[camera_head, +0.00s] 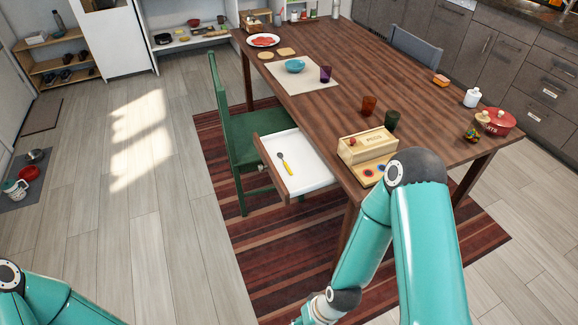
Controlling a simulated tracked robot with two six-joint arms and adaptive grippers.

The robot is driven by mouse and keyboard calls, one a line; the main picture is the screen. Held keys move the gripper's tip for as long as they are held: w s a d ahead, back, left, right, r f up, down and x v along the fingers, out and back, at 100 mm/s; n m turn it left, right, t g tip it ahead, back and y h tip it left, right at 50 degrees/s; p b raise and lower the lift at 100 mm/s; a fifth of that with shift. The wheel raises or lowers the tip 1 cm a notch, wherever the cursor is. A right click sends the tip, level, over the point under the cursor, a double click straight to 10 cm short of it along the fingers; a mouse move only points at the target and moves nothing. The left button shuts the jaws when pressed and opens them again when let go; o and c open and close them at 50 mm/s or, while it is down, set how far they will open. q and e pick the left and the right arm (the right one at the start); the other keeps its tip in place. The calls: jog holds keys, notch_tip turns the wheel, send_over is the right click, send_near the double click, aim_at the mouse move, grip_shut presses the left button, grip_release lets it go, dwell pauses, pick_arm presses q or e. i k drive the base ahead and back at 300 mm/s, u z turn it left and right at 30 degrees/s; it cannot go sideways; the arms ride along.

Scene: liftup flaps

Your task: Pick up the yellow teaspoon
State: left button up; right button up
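The teaspoon (286,164) lies in an open, white-lined drawer (306,178) that sticks out from the near left side of the wooden table. Its handle looks yellow and its bowl end grey. Nothing touches it except the drawer floor. My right arm comes up in front of the table's near corner and bends down, and its gripper is out of the picture or cut off at the bottom edge. Only part of my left arm shows at the bottom left, and its gripper is not in view.
A green chair (222,115) stands beside the drawer, close to its far side. Open floor lies left of the striped rug (270,270).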

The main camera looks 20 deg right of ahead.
aim_at(279, 154)
jog(key=z, duration=0.05)
jog(key=i, duration=1)
jog(key=u, duration=0.05)
